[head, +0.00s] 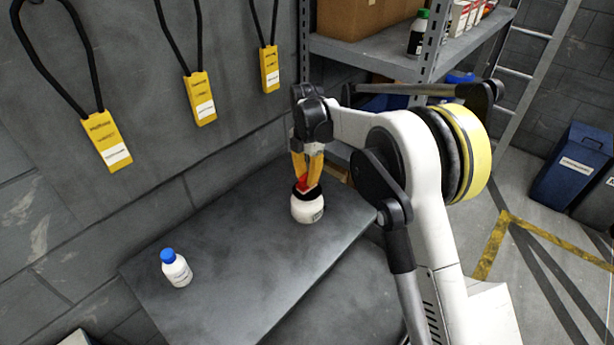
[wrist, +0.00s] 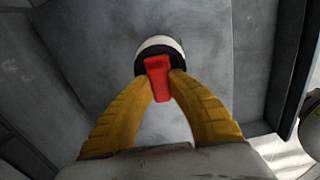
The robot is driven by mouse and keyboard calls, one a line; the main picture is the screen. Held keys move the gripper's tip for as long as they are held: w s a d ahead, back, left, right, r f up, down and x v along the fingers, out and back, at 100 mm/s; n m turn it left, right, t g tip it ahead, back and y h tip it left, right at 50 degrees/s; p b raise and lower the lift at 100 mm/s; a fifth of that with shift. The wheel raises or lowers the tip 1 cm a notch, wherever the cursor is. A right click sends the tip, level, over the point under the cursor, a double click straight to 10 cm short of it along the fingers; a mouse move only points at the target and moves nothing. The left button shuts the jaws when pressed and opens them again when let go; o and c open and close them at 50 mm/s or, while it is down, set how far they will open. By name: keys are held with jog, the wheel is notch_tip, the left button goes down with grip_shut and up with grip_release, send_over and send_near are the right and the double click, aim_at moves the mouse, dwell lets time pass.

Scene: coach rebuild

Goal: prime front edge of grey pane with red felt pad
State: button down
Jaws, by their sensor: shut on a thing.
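My gripper (head: 306,180) is shut on the red felt pad (wrist: 158,78), with its yellow fingers on either side of it. The pad points down at a white jar (head: 307,209) with a black rim, which also shows in the wrist view (wrist: 160,42). The pad's tip overlaps the jar's mouth in both views; I cannot tell whether it is inside or just above. The jar stands on a flat, dark grey sheet-like surface (head: 235,255). I cannot tell whether this is the grey pane or a bench top, and no other pane is clearly seen.
A small white bottle with a blue cap (head: 176,268) stands on the grey surface at the left. Yellow tags (head: 107,140) hang on black loops along the wall. A metal shelf (head: 385,55) stands behind my arm. Blue bins (head: 570,165) are at the far right.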

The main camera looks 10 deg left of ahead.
aim_at(307, 175)
jog(key=shift+f+b, duration=0.85)
jog(key=shift+f, duration=0.25)
dwell(1.4)
jog(key=shift+r, duration=0.1)
dwell(0.4)
jog(key=shift+r+p, duration=1.85)
jog(key=shift+r, duration=1.65)
jog(key=shift+f, duration=0.1)
